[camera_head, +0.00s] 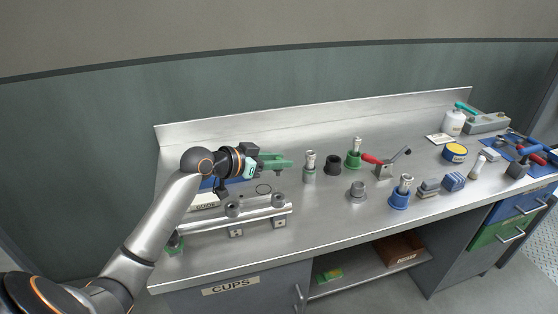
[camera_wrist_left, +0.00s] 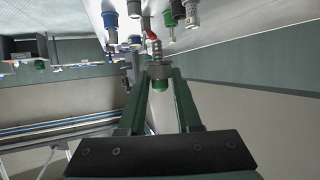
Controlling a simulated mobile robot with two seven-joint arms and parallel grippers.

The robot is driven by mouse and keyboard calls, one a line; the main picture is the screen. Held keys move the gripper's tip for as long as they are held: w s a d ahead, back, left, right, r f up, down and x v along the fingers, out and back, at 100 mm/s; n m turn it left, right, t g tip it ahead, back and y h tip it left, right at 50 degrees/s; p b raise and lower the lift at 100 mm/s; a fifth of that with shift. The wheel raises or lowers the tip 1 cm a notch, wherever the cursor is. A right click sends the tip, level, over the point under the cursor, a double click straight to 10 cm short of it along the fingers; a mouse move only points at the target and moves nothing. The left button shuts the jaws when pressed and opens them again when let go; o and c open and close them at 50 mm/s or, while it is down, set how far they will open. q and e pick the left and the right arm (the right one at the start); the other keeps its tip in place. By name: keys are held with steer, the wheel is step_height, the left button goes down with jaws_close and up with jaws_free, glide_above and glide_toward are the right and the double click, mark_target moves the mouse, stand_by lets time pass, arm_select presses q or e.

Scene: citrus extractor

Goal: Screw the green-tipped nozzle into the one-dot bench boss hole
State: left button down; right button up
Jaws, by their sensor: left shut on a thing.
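My left gripper (camera_head: 284,163) is over the left part of the bench, with its green fingers pointing right. In the left wrist view its fingers (camera_wrist_left: 160,76) are shut on a nozzle with a green end (camera_wrist_left: 160,85) and a ribbed metal shaft (camera_wrist_left: 155,46) pointing away from the camera. In the head view I cannot make out the held nozzle. Round bosses stand to the right of the gripper: a grey one (camera_head: 309,176) and a green one (camera_head: 352,160) with metal pieces standing in them, a black one (camera_head: 333,166) and a low grey one (camera_head: 357,191). I cannot read any dots.
A blue boss (camera_head: 399,201) with a metal piece stands near the front edge. A red-handled lever block (camera_head: 384,168) stands behind it. A metal rail fixture (camera_head: 250,218) is in front of my gripper. Blocks, a yellow tin (camera_head: 455,151) and a white bottle (camera_head: 453,122) crowd the right.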

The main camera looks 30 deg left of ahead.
arm_select(q)
steer(key=shift+a, duration=0.1)
stand_by(0.3)
step_height(320, 180, down, 6)
steer(key=b, duration=0.3)
steer(key=shift+r+b, duration=0.2)
steer(key=shift+b, duration=0.2)
steer(key=shift+f, duration=0.1)
stand_by(1.4)
steer(key=shift+f+b, duration=0.8)
steer(key=shift+f, duration=0.7)
steer(key=c, duration=0.5)
jaws_free()
steer(key=shift+s, duration=0.15)
steer(key=b+v, duration=0.1)
steer(key=v, duration=1.1)
steer(key=shift+a+r, duration=0.15)
steer(key=shift+a, duration=0.05)
